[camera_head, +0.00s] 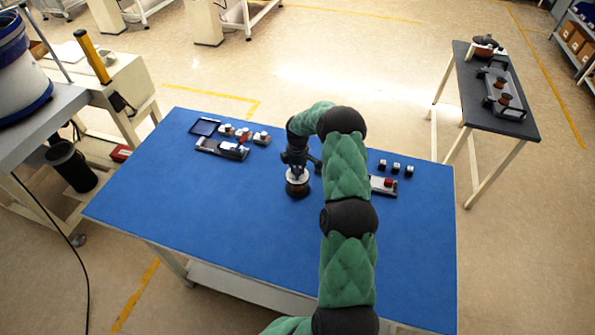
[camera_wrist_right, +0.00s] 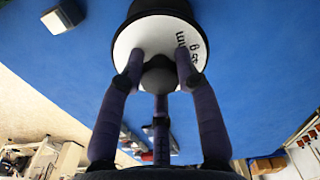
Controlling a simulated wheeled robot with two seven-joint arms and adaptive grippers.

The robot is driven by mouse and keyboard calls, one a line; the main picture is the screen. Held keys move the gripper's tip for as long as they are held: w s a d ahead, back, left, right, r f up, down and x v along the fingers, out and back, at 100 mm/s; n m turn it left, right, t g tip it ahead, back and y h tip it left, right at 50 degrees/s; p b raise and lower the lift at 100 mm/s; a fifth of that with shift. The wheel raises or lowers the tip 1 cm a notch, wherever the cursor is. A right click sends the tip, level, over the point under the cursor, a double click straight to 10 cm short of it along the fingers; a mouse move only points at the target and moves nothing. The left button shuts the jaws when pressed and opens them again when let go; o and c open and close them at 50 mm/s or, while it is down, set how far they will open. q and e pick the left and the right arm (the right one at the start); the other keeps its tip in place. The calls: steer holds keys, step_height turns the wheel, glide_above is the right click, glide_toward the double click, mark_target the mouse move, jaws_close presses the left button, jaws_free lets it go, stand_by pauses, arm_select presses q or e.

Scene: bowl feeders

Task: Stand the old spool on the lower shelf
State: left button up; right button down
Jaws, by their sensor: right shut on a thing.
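The spool (camera_head: 298,190) is dark below with a white round top face. It is over the middle of the blue table; whether it touches the tabletop I cannot tell. My right gripper (camera_head: 297,172) is above it, shut on its top. In the right wrist view the spool's white face (camera_wrist_right: 128,45) carries dark lettering, and the fingers of my right gripper (camera_wrist_right: 158,62) close around a dark knob at its centre. A pale lower shelf (camera_head: 235,283) shows partly under the blue table's front edge; the tabletop hides the rest. My left gripper is out of view.
The blue table (camera_head: 210,215) has a dark tray (camera_head: 204,127) and small white-and-red parts at back left. A holder (camera_head: 383,185) and three small blocks (camera_head: 396,168) sit right of my arm. A black side table (camera_head: 500,125) stands right. The table's front left is clear.

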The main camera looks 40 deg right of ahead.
steer(key=shift+f, duration=0.15)
steer(key=c, duration=0.9)
jaws_free()
step_height(320, 180, up, 12)
steer(key=shift+r+p, duration=0.15)
steer(key=shift+p, duration=0.15)
